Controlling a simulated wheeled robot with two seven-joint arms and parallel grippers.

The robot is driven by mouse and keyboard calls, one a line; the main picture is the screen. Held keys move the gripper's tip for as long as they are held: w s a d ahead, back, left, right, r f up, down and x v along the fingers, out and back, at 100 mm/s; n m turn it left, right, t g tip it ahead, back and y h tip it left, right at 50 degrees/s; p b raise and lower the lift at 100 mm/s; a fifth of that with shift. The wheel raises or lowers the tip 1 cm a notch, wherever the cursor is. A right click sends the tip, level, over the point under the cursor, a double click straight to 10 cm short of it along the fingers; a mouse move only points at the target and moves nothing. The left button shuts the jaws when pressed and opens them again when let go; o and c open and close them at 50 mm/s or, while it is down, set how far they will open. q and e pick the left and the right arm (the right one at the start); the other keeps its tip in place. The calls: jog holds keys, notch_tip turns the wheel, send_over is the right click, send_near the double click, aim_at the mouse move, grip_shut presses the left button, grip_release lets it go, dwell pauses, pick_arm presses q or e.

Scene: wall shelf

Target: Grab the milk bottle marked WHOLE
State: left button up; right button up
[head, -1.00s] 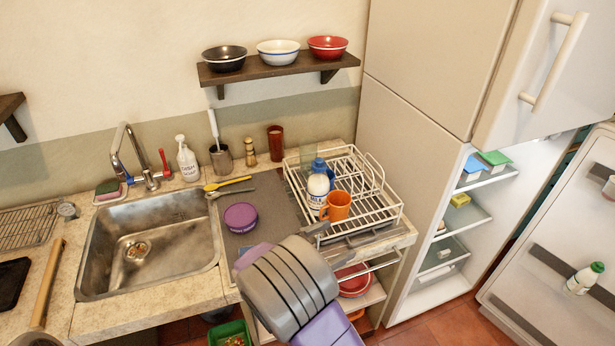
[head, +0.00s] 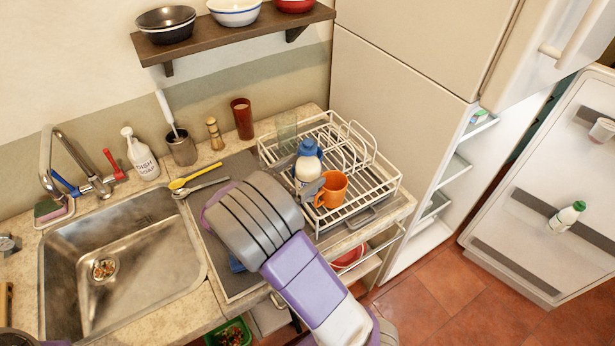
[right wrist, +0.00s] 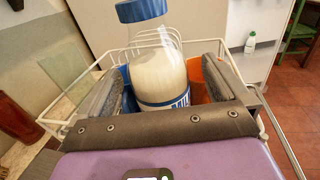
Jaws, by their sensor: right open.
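A milk bottle with a blue cap (head: 307,148) and white milk stands upright in the white dish rack (head: 385,192). In the right wrist view the bottle (right wrist: 160,75) is between my right gripper's two fingers (right wrist: 163,82). The fingers are open on either side of it. Its blue-and-white label is mostly hidden by the gripper, so I cannot read the marking. In the head view my right gripper (head: 300,175) reaches the bottle from the front left. A green-capped bottle (head: 566,215) stands in the open fridge door. My left gripper is not seen.
An orange mug (head: 333,189) stands close to the bottle's right, and a clear glass (head: 286,130) behind it. A red tumbler (head: 242,118), soap bottle (head: 141,155) and sink (head: 120,250) are to the left. The shelf with bowls (head: 235,38) hangs above.

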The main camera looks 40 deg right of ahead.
aim_at(308, 141)
jog(key=shift+w+d+f, duration=0.1)
jog(key=shift+d, duration=0.6)
jog(key=shift+w+d+f, duration=0.1)
jog(key=shift+d, duration=0.55)
jog(key=c, duration=1.5)
jog(key=shift+c, duration=0.2)
jog(key=shift+w+r, duration=0.1)
jog(key=shift+r, duration=0.2)
jog(key=shift+r+p, duration=1.7)
jog(key=shift+r, duration=3.05)
